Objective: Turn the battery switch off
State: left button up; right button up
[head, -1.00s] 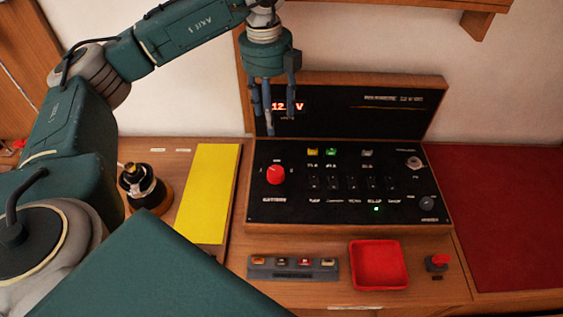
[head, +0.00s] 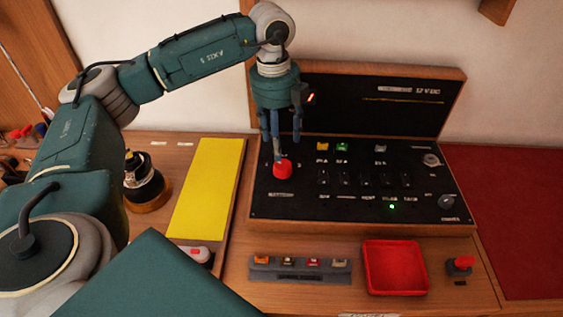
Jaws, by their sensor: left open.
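The battery switch is a red round knob (head: 283,169) at the left of the black switch panel (head: 300,207), with a label below it too blurred to read. My left gripper (head: 284,150) points down from above, its fingers open and apart, with the tips just above or behind the knob. I cannot tell whether the fingertips touch it. The gripper hides part of the upright display panel (head: 375,112), and only a small red glow of the display shows. My right gripper is not in view.
Small toggles sit right of the knob, with a green light (head: 391,206) below them. A fuse strip (head: 300,278), a red tray (head: 395,267) and a red button (head: 461,264) lie in front. A yellow board (head: 207,190) and a dark round device (head: 147,185) stand left.

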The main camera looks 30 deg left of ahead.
aim_at(282, 163)
pick_arm(q)
jog(key=f, duration=0.2)
jog(key=f+p, duration=0.1)
jog(key=f, duration=0.5)
jog(key=shift+w+d+f+p, duration=0.1)
jog(key=shift+w+p, duration=0.15)
jog(key=shift+p, duration=0.05)
